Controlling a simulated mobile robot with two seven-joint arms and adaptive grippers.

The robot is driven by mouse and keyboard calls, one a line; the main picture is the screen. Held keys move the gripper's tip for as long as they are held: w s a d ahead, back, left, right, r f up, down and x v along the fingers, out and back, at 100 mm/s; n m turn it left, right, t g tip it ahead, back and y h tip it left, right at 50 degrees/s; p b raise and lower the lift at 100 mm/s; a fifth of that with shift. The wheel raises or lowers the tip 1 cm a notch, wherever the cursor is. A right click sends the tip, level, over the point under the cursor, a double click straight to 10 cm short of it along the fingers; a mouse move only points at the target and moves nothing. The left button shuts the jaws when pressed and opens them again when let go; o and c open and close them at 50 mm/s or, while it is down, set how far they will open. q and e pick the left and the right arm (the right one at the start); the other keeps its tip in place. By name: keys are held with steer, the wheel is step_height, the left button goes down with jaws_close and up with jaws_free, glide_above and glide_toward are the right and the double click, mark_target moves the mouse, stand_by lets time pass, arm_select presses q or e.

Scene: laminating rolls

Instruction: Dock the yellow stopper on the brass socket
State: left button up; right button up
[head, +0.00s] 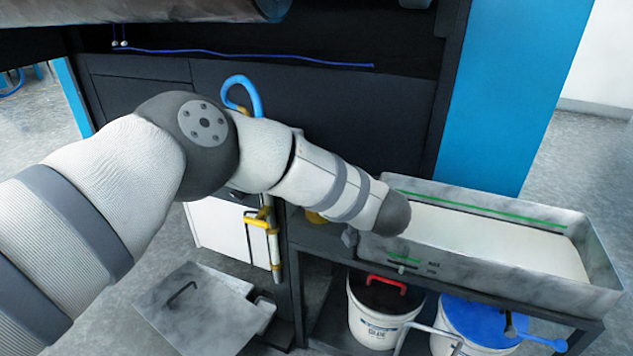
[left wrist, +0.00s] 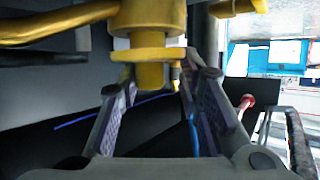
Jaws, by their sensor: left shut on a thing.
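In the left wrist view my left gripper (left wrist: 160,82) has its two fingers on either side of a yellow stopper (left wrist: 149,74), with a round flange at finger-tip height. The jaws are shut on it. Directly above the flange is a brass-coloured cylinder (left wrist: 150,16), which looks like the socket, with a pipe running off to the left. The stopper and this cylinder are in line; I cannot tell whether they touch. In the head view my left arm crosses the middle and its gripper is hidden. My right gripper is in neither view.
A metal tray of white liquid (head: 490,235) sits on a dark cart at the right, with white buckets (head: 375,318) beneath. A grey box (head: 195,305) stands on the floor.

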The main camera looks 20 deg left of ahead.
arm_select(q)
steer(key=shift+r, duration=0.1)
stand_by(0.5)
steer(key=shift+s+p, duration=0.1)
steer(key=shift+p, duration=0.3)
stand_by(0.4)
steer(key=shift+f, duration=0.7)
steer(key=o, duration=0.8)
steer(key=shift+o, duration=0.2)
